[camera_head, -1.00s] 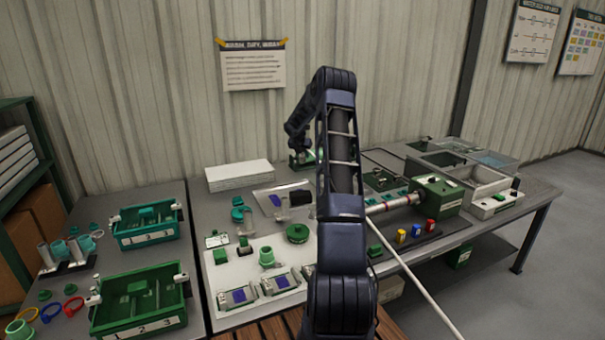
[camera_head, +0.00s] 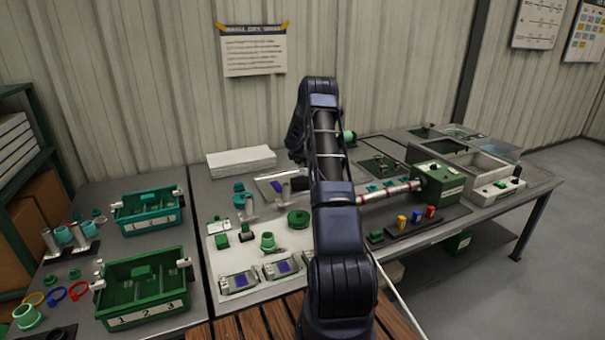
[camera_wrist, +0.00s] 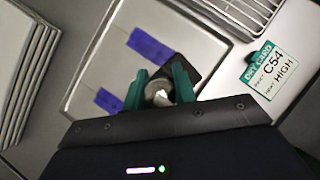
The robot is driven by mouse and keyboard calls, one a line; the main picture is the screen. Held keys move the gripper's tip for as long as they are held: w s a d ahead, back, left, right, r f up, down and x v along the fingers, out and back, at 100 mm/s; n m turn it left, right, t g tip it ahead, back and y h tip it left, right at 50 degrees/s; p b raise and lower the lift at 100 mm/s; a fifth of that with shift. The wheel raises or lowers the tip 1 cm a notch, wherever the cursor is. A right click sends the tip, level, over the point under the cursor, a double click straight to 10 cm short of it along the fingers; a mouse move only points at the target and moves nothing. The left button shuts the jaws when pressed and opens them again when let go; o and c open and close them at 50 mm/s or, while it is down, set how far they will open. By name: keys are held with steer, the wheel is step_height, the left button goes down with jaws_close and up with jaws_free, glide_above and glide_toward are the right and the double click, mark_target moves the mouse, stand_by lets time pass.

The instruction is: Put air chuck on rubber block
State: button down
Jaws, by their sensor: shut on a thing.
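In the wrist view my gripper (camera_wrist: 160,92) has its two green fingers closed around a small round metallic piece, which looks like the air chuck (camera_wrist: 159,96). Only its shiny end shows between the fingers. A black block, likely the rubber block (camera_wrist: 183,67), is just beyond the fingertips, partly covered by the right finger. It is on a pale tray (camera_wrist: 90,75) with purple strips. I cannot tell whether the held piece touches the block.
In the head view, a white stack (camera_head: 240,162) stands behind, green bins (camera_head: 148,285) are left, and a green machine box (camera_head: 438,183) is right.

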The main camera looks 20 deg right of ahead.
steer(key=shift+f, duration=2.45)
steer(key=c, duration=1.1)
jaws_free()
steer(key=shift+f, duration=0.15)
